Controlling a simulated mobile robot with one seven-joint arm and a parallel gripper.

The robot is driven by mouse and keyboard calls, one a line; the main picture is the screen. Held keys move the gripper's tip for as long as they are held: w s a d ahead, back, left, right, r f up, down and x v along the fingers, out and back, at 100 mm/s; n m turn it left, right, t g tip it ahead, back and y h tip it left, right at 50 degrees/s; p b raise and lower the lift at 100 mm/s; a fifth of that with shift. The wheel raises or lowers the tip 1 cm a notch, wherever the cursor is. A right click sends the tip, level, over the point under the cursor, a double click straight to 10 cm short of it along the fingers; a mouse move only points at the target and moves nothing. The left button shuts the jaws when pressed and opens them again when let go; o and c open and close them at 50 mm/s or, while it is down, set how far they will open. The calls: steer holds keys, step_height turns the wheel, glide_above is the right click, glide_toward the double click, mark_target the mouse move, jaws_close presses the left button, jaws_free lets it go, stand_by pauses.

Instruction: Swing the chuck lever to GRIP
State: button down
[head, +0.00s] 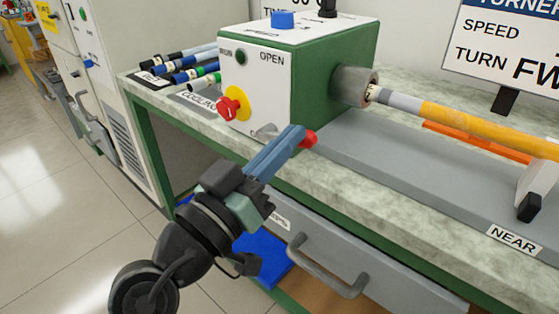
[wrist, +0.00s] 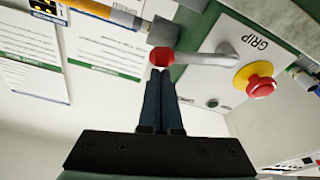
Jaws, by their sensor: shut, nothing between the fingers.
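The chuck lever has a grey arm (head: 265,130) on the front of the green and white headstock (head: 255,85) and a red knob (head: 309,138) at its end. The lever points to the right in the head view. In the wrist view the knob (wrist: 162,58) and grey arm (wrist: 205,57) show beside the word GRIP (wrist: 257,42). The word OPEN (head: 271,58) is higher on the panel. My gripper (head: 298,133) is shut and empty. Its fingertips (wrist: 160,72) are right at the knob; I cannot tell whether they touch. My fingers hide part of the lever in the head view.
A red button on a yellow base (head: 232,104) is left of the lever. The chuck (head: 355,86) holds an orange rod (head: 470,125) over the grey bed. A drawer handle (head: 325,268) juts out below.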

steer(key=shift+s+d+f+m+h+b, duration=0.15)
steer(key=shift+f+m+h+b, duration=0.15)
steer(key=shift+f+m+b, duration=0.6)
steer(key=shift+r+b, duration=0.25)
steer(key=shift+b, duration=0.35)
steer(key=shift+r, duration=0.1)
